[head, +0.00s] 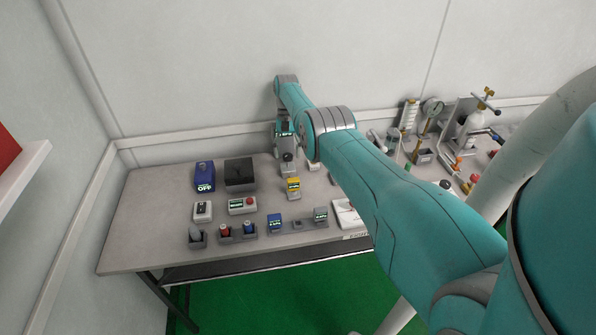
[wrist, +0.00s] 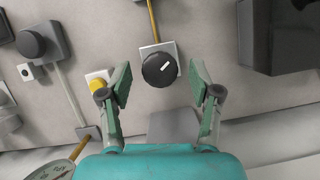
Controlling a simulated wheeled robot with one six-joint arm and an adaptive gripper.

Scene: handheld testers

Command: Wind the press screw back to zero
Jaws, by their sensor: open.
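A brass T-shaped handle (head: 487,97) tops a grey frame beside a silver cylinder at the right of the bench in the head view. It may be the press screw, but I cannot tell for sure. My gripper (wrist: 161,84) is open and empty in the wrist view. A round black knob (wrist: 160,69) with a white mark on a pale square plate shows between its fingertips; I cannot tell how far off it is. In the head view my gripper (head: 287,157) is small and partly hidden, near the back edge of the bench, well left of the brass handle.
The bench (head: 150,235) carries a blue box (head: 204,176), a black box (head: 240,174), a yellow tester (head: 293,188) and several small devices. My arm covers the bench's middle right. The bench's front left is clear.

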